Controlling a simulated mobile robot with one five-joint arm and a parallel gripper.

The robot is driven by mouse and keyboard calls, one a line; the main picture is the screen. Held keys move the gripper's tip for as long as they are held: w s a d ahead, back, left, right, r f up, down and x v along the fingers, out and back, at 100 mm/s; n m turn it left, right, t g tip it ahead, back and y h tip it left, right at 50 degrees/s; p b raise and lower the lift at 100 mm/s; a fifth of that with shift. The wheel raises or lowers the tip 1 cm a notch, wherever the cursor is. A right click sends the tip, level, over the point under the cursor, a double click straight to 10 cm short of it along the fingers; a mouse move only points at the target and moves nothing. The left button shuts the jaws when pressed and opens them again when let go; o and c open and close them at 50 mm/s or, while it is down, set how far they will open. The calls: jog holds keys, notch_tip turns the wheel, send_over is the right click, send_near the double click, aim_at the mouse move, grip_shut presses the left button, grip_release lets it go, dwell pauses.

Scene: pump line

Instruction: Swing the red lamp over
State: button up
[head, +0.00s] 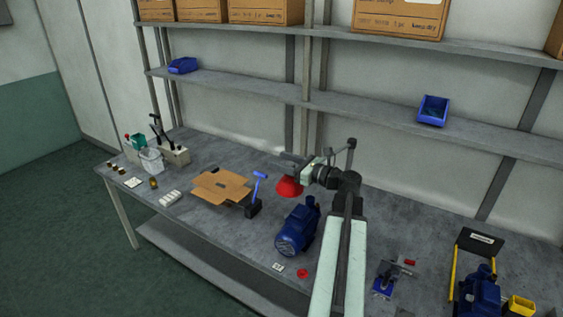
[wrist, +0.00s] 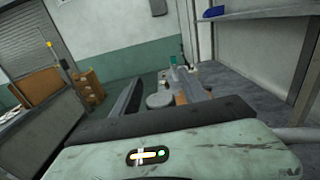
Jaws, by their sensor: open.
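The red lamp (head: 289,188) shows in the head view as a red shade above the middle of the workbench, behind the blue motor. Its stand or arm cannot be made out behind my arm. My gripper (head: 287,159) is open and points left, just above the red shade in the picture. Whether it touches the lamp cannot be told. In the wrist view the lamp cannot be made out; my pale green wrist housing fills the lower part.
A blue pump (head: 478,295) stands right. A shelf (head: 350,105) runs behind.

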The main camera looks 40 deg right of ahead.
grip_shut()
dwell(1.4)
